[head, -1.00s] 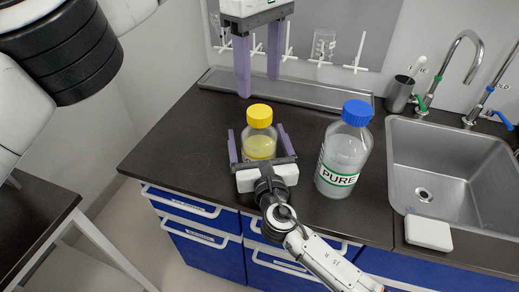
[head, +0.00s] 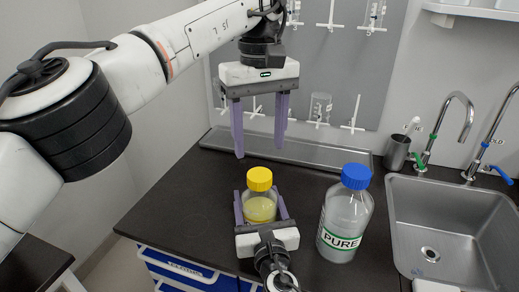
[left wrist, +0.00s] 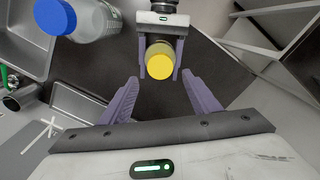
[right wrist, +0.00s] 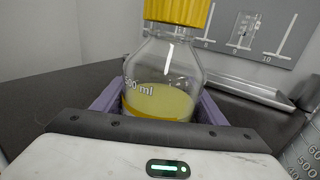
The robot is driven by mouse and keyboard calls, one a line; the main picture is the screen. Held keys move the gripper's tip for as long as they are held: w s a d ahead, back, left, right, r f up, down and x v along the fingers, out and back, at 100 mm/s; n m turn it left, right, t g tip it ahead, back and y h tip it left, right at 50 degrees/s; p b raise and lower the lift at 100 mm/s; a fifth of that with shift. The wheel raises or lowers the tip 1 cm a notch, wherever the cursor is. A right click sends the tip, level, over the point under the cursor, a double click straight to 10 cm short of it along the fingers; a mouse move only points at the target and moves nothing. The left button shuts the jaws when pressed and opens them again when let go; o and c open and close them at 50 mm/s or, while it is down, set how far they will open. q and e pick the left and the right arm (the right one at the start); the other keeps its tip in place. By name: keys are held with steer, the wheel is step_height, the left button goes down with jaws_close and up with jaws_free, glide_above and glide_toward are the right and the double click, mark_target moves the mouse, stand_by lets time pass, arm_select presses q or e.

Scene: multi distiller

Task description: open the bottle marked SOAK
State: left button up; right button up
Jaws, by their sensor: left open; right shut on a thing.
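A clear bottle with a yellow cap (head: 259,179) and pale yellow liquid stands upright on the dark counter; no SOAK lettering is readable. It also shows in the right wrist view (right wrist: 160,100), with a yellow band and "500 ml". My right gripper (head: 261,206) is shut around its body from the front. The cap is on. My left gripper (head: 260,152) is open and empty, fingers pointing down, above and behind the cap. In the left wrist view the yellow cap (left wrist: 160,62) lies beyond the gap between the left fingertips.
A larger bottle (head: 341,222) marked PURE, with a blue cap, stands to the right. Right of it is a steel sink (head: 455,235) with taps. A metal tray (head: 320,158) runs along the back, below a grey peg board. The counter left of the yellow-capped bottle is clear.

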mark_target(260, 174)
arm_select(q)
steer(key=m, duration=0.8)
steer(key=shift+f, duration=4.05)
